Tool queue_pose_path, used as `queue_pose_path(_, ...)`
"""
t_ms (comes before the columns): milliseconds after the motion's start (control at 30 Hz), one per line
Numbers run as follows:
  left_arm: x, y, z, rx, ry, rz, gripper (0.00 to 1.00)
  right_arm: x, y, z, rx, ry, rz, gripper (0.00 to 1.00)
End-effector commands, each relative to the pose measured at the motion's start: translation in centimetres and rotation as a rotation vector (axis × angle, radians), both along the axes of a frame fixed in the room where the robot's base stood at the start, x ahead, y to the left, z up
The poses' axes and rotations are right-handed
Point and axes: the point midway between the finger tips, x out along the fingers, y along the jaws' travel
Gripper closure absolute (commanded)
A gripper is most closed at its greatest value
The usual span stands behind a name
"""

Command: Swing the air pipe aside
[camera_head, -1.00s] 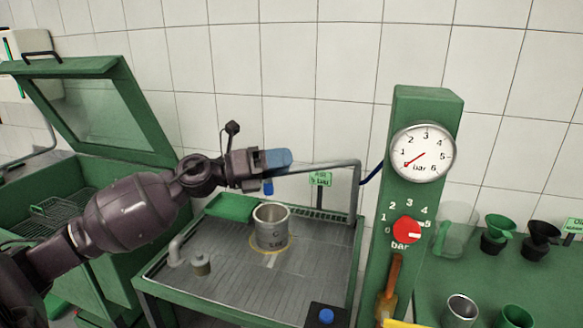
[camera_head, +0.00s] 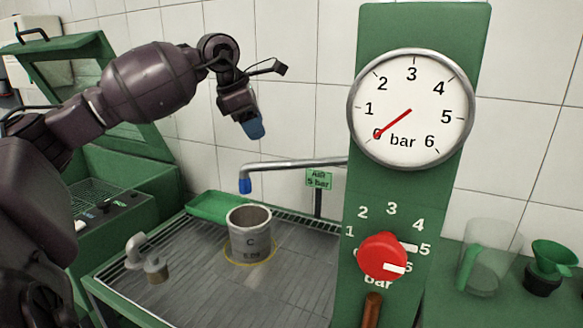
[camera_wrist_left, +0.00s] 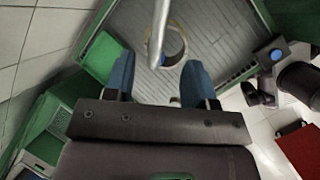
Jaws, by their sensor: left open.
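The air pipe (camera_head: 300,164) is a grey metal tube running left from behind the green gauge post. Its blue nozzle (camera_head: 245,185) hangs down above the back of a metal cylinder marked C (camera_head: 250,240). My left gripper (camera_head: 256,128) is above the pipe's nozzle end, blue fingers pointing down, apart from it. In the left wrist view the gripper (camera_wrist_left: 160,78) is open and empty, with the pipe (camera_wrist_left: 158,30) showing beyond and between the fingertips. My right gripper is not in view.
The cylinder stands on a grooved metal bench (camera_head: 190,285) with a green tray (camera_head: 208,207) behind. The green post with a gauge (camera_head: 411,108) at 0 bar and a red knob (camera_head: 382,257) stands right. A clear jug (camera_head: 490,255) and green funnel (camera_head: 552,258) are farther right.

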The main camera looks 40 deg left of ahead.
Motion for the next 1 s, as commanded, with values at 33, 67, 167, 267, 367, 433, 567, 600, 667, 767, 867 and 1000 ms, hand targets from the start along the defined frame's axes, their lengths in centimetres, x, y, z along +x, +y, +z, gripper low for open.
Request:
queue_pose_path(33, 0.1, 0.0, -0.3, 0.002, 0.003, 0.001, 0.49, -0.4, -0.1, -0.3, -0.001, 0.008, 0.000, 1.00)
queue_pose_path(67, 0.2, 0.0, -0.4, 0.002, 0.003, 0.001, 0.49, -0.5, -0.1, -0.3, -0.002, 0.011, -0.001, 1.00)
queue_pose_path(167, 0.5, -0.1, -1.1, 0.001, 0.003, 0.000, 0.49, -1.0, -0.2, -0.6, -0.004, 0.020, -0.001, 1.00)
queue_pose_path(267, 1.1, -0.2, -2.5, 0.000, 0.006, -0.001, 0.49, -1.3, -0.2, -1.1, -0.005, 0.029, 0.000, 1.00)
queue_pose_path(367, 1.8, -0.4, -4.2, -0.002, 0.005, -0.001, 0.49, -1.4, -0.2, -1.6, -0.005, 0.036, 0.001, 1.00)
queue_pose_path(433, 2.4, -0.6, -5.4, -0.002, 0.005, -0.001, 0.49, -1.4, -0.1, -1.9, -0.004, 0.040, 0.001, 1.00)
queue_pose_path(567, 3.2, -0.7, -7.3, -0.001, 0.006, -0.001, 0.49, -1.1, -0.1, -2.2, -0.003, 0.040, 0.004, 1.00)
queue_pose_path(600, 3.4, -0.8, -7.8, -0.002, 0.005, -0.001, 0.49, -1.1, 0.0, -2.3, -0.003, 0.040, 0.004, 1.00)
queue_pose_path(667, 3.8, -0.9, -8.4, -0.001, 0.005, -0.001, 0.49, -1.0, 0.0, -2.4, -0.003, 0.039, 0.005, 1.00)
queue_pose_path(767, 4.1, -0.9, -9.2, -0.001, 0.003, -0.001, 0.49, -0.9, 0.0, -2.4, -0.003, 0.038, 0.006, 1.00)
queue_pose_path(867, 4.3, -1.0, -9.6, -0.001, 0.002, -0.001, 0.49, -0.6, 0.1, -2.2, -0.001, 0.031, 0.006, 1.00)
queue_pose_path(1000, 4.5, -1.0, -9.8, 0.001, 0.001, -0.001, 0.49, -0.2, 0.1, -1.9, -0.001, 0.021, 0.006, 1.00)
